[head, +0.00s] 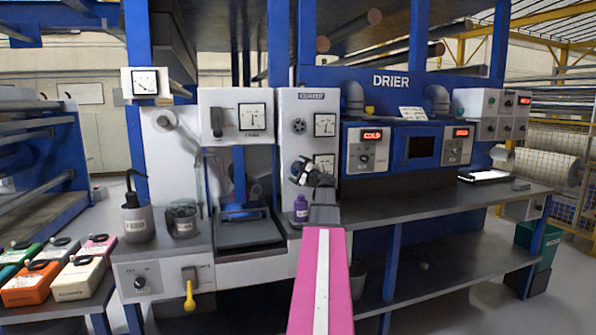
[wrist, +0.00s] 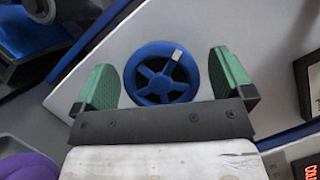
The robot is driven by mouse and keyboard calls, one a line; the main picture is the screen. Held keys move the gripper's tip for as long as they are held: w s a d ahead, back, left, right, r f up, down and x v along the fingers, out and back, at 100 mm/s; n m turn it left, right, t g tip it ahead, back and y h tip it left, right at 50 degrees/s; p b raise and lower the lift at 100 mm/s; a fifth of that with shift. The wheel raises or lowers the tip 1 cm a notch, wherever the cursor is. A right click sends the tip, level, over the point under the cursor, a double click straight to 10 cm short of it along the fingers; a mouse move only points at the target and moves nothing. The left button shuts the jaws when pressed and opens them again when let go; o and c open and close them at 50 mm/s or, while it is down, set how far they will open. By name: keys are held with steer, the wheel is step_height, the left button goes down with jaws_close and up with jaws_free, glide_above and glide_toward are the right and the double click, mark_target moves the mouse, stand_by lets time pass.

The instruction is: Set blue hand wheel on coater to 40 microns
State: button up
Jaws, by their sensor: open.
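The blue hand wheel (wrist: 162,73) shows in the wrist view, a spoked wheel on a white panel with a pale mark on its upper right rim. My gripper (wrist: 164,72) is open, with one green finger to the left and one to the right of the wheel. I see gaps between both fingers and the rim; how deep the fingers reach is unclear. In the head view my gripper (head: 304,172) is at the lower part of the white coater panel (head: 291,104) and hides the wheel.
A grey pot (head: 138,222) and a glass jar (head: 183,218) stand at left. Coloured boxes (head: 28,284) sit at the lower left.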

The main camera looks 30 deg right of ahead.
steer(key=v, duration=1)
steer(key=shift+s, duration=0.25)
steer(key=shift+s, duration=0.1)
